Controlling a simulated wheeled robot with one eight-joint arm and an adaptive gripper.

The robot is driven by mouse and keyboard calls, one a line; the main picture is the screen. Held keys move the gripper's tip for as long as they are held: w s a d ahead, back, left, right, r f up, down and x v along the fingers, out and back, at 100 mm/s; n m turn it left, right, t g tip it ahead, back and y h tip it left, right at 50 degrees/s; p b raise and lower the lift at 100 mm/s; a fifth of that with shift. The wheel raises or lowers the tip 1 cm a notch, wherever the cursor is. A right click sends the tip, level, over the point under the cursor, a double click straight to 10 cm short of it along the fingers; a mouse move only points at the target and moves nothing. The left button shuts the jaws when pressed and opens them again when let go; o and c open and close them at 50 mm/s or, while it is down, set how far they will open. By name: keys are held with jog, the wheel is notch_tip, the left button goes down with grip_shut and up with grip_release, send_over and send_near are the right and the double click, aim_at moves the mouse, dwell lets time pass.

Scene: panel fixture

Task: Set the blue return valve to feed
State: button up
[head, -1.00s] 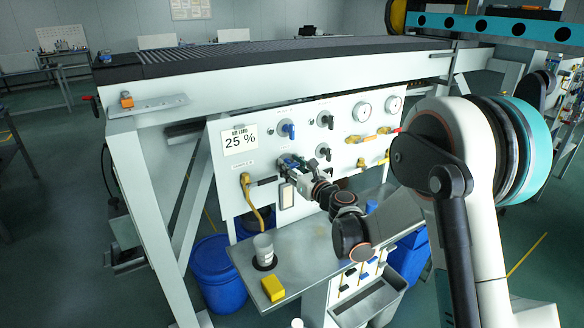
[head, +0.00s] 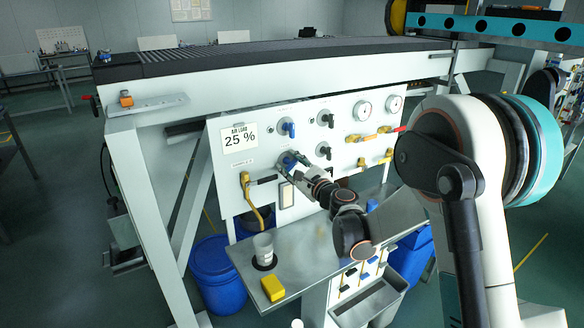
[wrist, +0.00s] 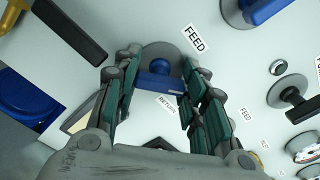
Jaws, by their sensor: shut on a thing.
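The blue return valve (wrist: 160,82) is a blue handle on a round grey base on the white panel. In the wrist view it lies between the fingers of my gripper (wrist: 160,95), which is shut on it. A FEED label (wrist: 194,38) is above and right of the handle, and a RETURN label (wrist: 168,105) is just below it. I cannot tell exactly which mark the handle points to. In the head view my gripper (head: 287,163) covers most of this valve at the panel's lower middle.
Another blue-handled valve (head: 289,129) is directly above, with black-handled valves (head: 325,152) to the right. A black lever (wrist: 75,32) is close left of my fingers in the wrist view. Below are a shelf (head: 310,250), a cup (head: 264,250) and a yellow block (head: 272,288).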

jog(key=n, duration=0.5)
jog(key=shift+n, duration=0.4)
jog(key=n+b, duration=0.1)
jog(key=n, duration=0.3)
jog(key=shift+n, duration=0.4)
jog(key=o, duration=0.8)
jog(key=v, duration=1.2)
jog(key=shift+n, duration=0.3)
